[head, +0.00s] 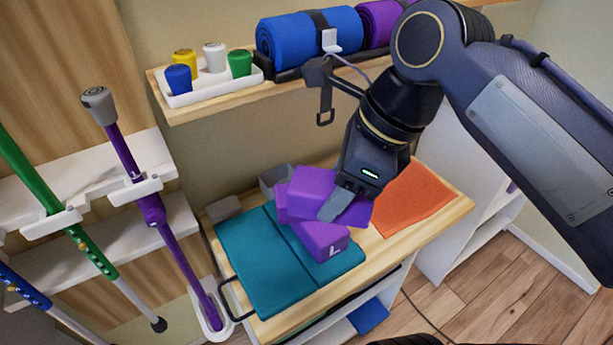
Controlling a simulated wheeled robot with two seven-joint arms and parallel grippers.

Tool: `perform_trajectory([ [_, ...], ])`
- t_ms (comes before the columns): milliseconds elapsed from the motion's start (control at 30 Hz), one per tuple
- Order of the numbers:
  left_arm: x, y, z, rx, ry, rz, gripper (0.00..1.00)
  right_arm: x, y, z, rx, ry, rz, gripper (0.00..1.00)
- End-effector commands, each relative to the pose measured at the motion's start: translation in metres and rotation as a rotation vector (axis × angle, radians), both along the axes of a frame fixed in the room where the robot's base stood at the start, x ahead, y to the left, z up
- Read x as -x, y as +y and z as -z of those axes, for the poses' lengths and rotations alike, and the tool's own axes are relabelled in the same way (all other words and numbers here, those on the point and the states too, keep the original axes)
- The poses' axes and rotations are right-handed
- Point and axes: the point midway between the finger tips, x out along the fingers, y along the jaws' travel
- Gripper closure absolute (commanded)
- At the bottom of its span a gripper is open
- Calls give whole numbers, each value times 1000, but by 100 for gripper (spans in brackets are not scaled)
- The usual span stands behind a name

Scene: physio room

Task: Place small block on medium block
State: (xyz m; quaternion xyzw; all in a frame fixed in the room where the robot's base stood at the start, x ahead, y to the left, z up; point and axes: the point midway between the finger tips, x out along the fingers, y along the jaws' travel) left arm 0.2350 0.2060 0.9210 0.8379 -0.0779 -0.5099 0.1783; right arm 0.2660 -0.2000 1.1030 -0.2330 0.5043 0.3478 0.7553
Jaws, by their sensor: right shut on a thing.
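My right gripper (340,203) points down over the teal folded mat (260,281) and is shut on a purple block (311,188). A grey finger lies across the front of the purple, and purple also shows to the right of that finger. Under and in front of it is a purple block marked "L" (322,240), lying on the mat. More purple shows behind at the left. The blocks overlap in this view, so I cannot tell whether the held one touches the one below, nor which is small or medium. My left gripper is not in view.
An orange cloth (413,198) lies right of the blocks on the wooden table (447,217). Grey containers (273,179) stand at the back. A shelf (190,108) above carries coloured cups and rolled mats (290,42). Poles (172,241) stand in a rack at the left.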

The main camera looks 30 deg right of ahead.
Motion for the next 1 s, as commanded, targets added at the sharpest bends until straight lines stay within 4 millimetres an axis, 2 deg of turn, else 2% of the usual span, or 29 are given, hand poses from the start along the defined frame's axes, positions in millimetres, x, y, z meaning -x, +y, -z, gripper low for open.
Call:
perform_trajectory([
  [367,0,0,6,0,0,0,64,-80,-36,41,-2,7,0,72],
  [500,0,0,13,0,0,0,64,-98,-44,69,0,7,0,72],
  [600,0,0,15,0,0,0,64,-108,-49,81,0,4,0,72],
  [867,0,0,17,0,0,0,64,-119,-54,95,-1,2,0,72],
  [1000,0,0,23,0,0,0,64,-122,-55,116,0,4,-1,72],
])
